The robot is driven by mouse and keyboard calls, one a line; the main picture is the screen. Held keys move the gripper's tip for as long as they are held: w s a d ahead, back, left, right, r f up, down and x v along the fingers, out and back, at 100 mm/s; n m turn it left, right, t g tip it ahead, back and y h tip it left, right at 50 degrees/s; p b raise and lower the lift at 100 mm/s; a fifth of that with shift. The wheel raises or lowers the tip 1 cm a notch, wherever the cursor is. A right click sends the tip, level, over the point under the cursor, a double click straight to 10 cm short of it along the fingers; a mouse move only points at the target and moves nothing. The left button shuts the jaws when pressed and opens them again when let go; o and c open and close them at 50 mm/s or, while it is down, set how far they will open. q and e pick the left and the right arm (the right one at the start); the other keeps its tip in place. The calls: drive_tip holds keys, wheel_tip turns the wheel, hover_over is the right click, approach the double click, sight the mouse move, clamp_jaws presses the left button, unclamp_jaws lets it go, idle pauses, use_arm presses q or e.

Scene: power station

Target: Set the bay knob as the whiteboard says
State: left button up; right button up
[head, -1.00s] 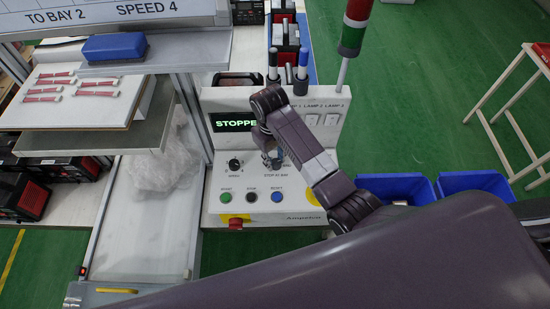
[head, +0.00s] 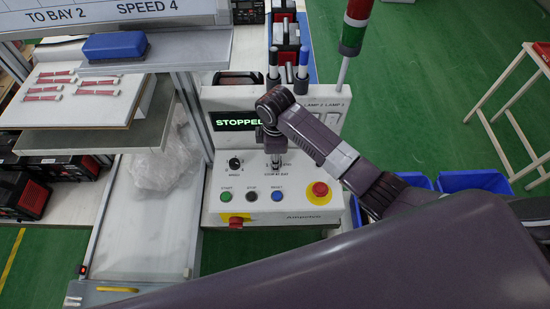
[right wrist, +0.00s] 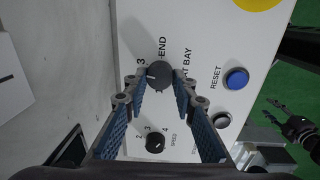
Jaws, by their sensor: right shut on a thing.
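The whiteboard (head: 90,18) at the top left of the head view reads "TO BAY 2" and "SPEED 4". My right gripper (head: 274,160) reaches down to the control panel (head: 215,208) and hides much of the bay knob there. In the right wrist view the round dark bay knob (right wrist: 158,74) sits between the fingertips of my right gripper (right wrist: 160,82), which is shut on it. A "3" and "END" show beside the knob; its setting is not clear. My left gripper (right wrist: 275,111) appears small at the right wrist view's right edge, fingers apart.
The speed knob (head: 235,164) is left of the bay knob. Green (head: 226,195), black (head: 251,196) and blue (head: 277,196) buttons line the front, with a red emergency stop (head: 320,189) to their right. The display (head: 238,121) reads "STOPPED". Blue bins (head: 475,181) stand at right.

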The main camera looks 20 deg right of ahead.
drive_tip(key=n, duration=0.6)
drive_tip(key=shift+d+r, duration=0.1)
idle(0.5)
drive_tip(key=o, duration=1.2)
drive_tip(key=shift+c, duration=0.2)
wheel_tip(320, 180, up, 12)
drive_tip(key=shift+s, duration=0.4)
drive_tip(key=shift+d, duration=0.1)
